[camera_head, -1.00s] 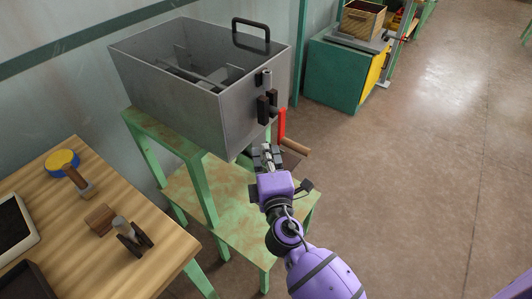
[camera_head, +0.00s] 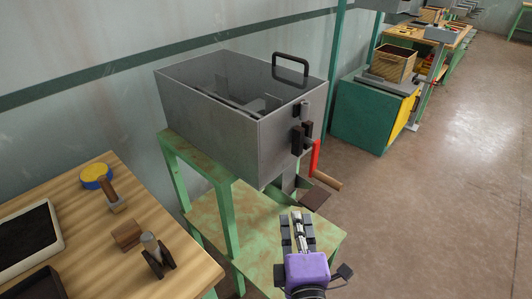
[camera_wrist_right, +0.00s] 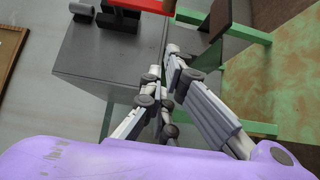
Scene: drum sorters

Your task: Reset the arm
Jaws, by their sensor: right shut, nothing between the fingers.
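My right gripper (camera_head: 297,218) is shut and empty in the head view, in front of and below the grey metal drum sorter box (camera_head: 210,115). In the right wrist view its fingers (camera_wrist_right: 166,70) are together, with the box's grey side (camera_wrist_right: 100,65) behind them. The red lever (camera_head: 315,158) and the wooden handle (camera_head: 326,181) on the box's right side stand apart from the gripper. My left gripper does not show.
The box stands on a green stand (camera_head: 238,210) with a worn lower shelf. A green cabinet (camera_head: 365,118) stands behind. The floor at the right is clear.

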